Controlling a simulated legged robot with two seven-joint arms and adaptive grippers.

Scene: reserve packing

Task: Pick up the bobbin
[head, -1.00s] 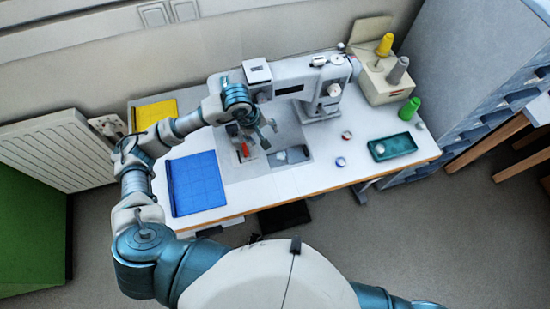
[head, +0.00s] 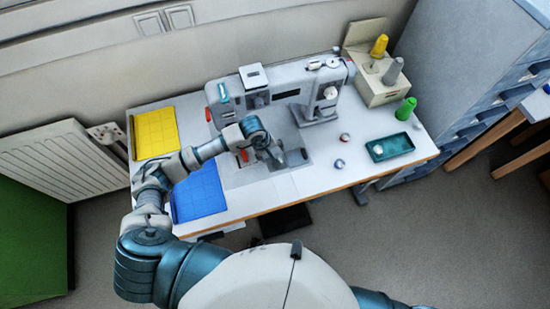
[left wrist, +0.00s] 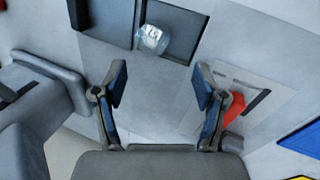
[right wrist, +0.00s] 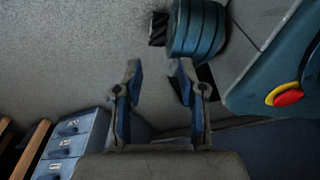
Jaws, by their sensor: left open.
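A clear, shiny bobbin (left wrist: 152,38) sits in a dark open recess (left wrist: 178,18) in the pale sewing machine bed, ahead of my left fingertips in the left wrist view. My left gripper (left wrist: 159,76) is open and empty, its fingers apart and pointing toward the recess. In the head view the left gripper (head: 273,157) is low over the machine bed and hides the bobbin. Whether the fingertips touch the bed is unclear. My right gripper (right wrist: 160,70) is open and empty over the floor, and is outside the head view.
The sewing machine (head: 285,88) stands behind the left gripper. A red part (left wrist: 234,108) lies right of the fingers. Two small round items (head: 340,163) and a green tray (head: 408,150) are to the right. Blue (head: 200,198) and yellow (head: 156,132) mats lie left.

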